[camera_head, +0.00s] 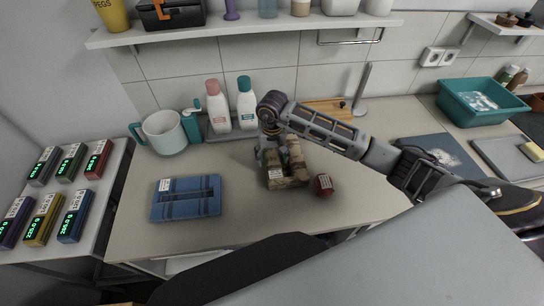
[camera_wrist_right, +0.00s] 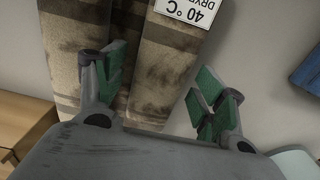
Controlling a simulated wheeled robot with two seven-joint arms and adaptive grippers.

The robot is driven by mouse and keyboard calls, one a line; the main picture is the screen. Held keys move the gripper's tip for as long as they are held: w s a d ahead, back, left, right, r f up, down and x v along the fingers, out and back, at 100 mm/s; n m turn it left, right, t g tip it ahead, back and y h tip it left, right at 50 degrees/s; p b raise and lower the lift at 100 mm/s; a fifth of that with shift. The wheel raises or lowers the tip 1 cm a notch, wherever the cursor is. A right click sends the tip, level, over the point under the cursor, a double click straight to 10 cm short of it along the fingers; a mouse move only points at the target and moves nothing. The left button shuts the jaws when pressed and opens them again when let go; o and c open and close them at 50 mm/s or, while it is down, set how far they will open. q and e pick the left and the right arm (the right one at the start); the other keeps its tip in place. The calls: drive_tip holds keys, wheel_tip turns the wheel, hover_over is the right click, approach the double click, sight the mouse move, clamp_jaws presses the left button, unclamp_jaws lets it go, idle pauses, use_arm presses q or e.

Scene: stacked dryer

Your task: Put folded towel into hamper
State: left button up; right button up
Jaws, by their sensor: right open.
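A folded brown and beige towel (camera_head: 290,182) with a white label lies on the counter. In the right wrist view the striped towel (camera_wrist_right: 167,65) fills the upper middle, its label reading 40 °C. My right gripper (camera_head: 268,152) is at the towel's back left side. Its green-padded fingers (camera_wrist_right: 158,80) are apart, with part of the towel showing between and beyond them; I cannot tell if they touch it. A second folded item, blue with a label (camera_head: 187,200), lies to the left. I cannot make out a hamper. My left gripper is not in view.
Two white bottles (camera_head: 219,108), a mug (camera_head: 164,133) and a teal pump bottle (camera_head: 192,126) stand behind. A small dark red object (camera_head: 324,185) lies right of the towel. A teal basin (camera_head: 478,100) is at the far right. Counter between the blue item and towel is clear.

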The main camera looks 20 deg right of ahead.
drive_tip(key=shift+r, duration=0.2)
drive_tip(key=shift+w+r, duration=0.1)
drive_tip(key=shift+r, duration=0.55)
wheel_tip(320, 180, up, 11)
drive_tip(key=b, duration=0.2)
drive_tip(key=shift+f, duration=0.2)
idle(0.4)
